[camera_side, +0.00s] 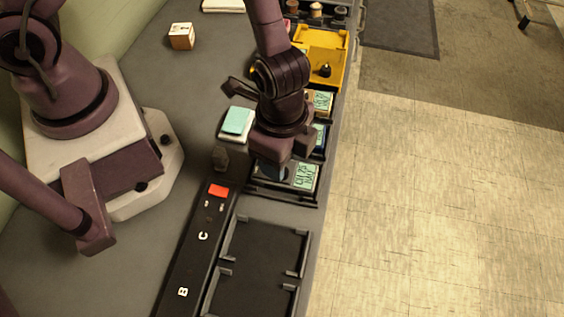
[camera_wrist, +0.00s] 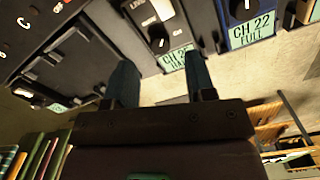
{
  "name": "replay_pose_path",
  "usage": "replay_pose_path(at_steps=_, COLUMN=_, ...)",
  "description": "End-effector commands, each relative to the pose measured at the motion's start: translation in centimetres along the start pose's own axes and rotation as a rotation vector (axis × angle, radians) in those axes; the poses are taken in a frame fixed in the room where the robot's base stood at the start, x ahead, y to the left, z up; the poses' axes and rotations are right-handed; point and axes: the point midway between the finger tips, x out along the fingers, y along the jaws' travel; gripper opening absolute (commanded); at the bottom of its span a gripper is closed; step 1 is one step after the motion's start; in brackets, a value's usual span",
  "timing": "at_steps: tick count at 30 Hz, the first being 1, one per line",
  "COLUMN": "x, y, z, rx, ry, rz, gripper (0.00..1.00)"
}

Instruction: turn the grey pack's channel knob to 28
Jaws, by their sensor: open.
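The grey pack (camera_side: 282,187) lies in the row under my gripper (camera_side: 272,163) in the side view; its display (camera_side: 306,176) is lit pale green, and its knob is hidden by my gripper. In the wrist view the pack's dark channel knob (camera_wrist: 158,38) and its display (camera_wrist: 176,59) show beyond my gripper (camera_wrist: 161,65). The display reads CH 22, with a smaller second line I cannot read surely. I cannot tell how far the fingertips are above the pack.
A blue pack (camera_wrist: 208,22) reading CH 22 FULL (camera_wrist: 252,31) stands beside the grey one. An empty dark bay (camera_side: 255,265) lies nearer the camera. A pale green-topped block (camera_side: 237,121) stands left of my gripper.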

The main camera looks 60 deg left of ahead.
Motion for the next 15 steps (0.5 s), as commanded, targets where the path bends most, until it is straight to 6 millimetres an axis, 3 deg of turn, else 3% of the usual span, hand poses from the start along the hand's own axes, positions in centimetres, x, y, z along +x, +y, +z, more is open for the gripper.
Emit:
replay_pose_path(at_steps=6, x=3.0, y=0.0, z=0.0, rx=0.001, ry=-0.001, rz=0.001, gripper=0.50)
replay_pose_path(at_steps=15, x=3.8, y=0.0, z=0.0, rx=0.000, ry=0.000, rz=-0.001, gripper=0.50)
